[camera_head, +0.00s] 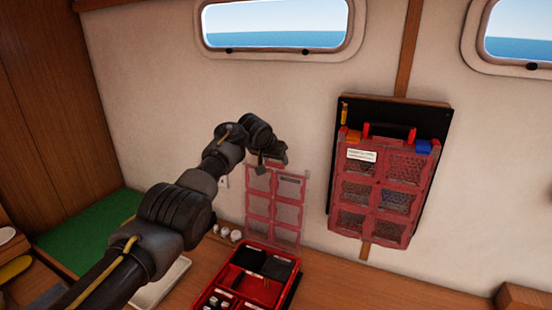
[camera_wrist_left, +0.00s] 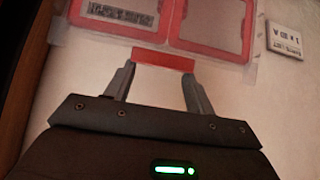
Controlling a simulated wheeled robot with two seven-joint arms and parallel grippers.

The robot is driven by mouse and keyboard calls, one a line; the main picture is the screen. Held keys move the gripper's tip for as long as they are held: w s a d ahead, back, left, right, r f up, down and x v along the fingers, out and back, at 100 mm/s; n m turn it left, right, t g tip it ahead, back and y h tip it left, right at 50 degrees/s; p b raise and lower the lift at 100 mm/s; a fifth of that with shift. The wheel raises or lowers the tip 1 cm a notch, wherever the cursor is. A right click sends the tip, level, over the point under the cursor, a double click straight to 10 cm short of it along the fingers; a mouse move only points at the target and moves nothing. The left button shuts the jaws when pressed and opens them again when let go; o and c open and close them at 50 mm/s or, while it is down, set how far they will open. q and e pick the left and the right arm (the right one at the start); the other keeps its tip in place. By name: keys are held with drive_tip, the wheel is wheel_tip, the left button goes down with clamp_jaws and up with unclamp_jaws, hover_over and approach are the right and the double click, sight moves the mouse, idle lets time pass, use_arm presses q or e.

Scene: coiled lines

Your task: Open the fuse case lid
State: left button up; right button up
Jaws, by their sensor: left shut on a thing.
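The fuse case (camera_head: 240,268) is a red box at the bottom middle of the head view, with dark items and small pieces in its compartments. Its lid (camera_head: 274,200), clear with red-framed panes, stands raised at the back of the case, near the wall. My left gripper (camera_head: 268,165) is at the lid's top edge. In the left wrist view the fingers (camera_wrist_left: 162,72) are shut on the red tab (camera_wrist_left: 163,62) at the lid's edge, one finger on each side. The lid's panes (camera_wrist_left: 212,25) show beyond it. My right gripper is not in view.
A second red case (camera_head: 372,228) hangs on a black wall board at the right. Small white round things (camera_head: 224,232) stand left of the open case. A white tray (camera_head: 162,288) lies partly behind my left arm.

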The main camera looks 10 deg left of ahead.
use_arm(q)
drive_tip(key=o, duration=1.2)
drive_tip(key=shift+a, duration=0.2)
drive_tip(key=shift+o, duration=1)
drive_tip(key=shift+d, duration=0.1)
drive_tip(key=shift+s+r+b, duration=0.15)
drive_tip(key=shift+s+b, duration=0.05)
drive_tip(key=shift+b, duration=0.3)
drive_tip(key=b+v, duration=0.5)
drive_tip(key=v, duration=0.5)
drive_tip(key=shift+b, duration=0.3)
drive_tip(key=shift+r, duration=0.15)
